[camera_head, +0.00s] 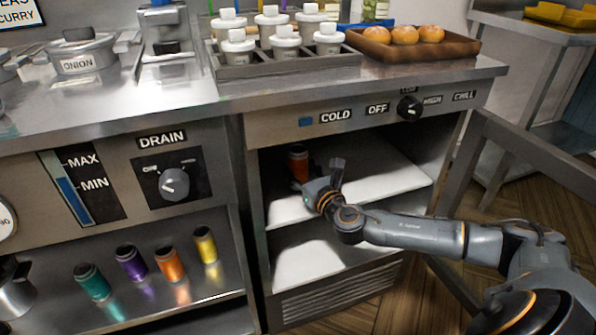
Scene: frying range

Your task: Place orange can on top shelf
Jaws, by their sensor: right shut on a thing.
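The gripper hides part of the can's base, so I cannot tell whether the can touches the shelf. Another orange can (170,264) stands on the open shelf at the left. My left gripper is not in view.
Teal (92,282), purple (131,263) and yellow (205,245) cans stand near that orange can. The cabinet door (540,155) hangs open at the right. The top shelf's right side is clear, and the lower cabinet shelf (305,264) looks empty.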

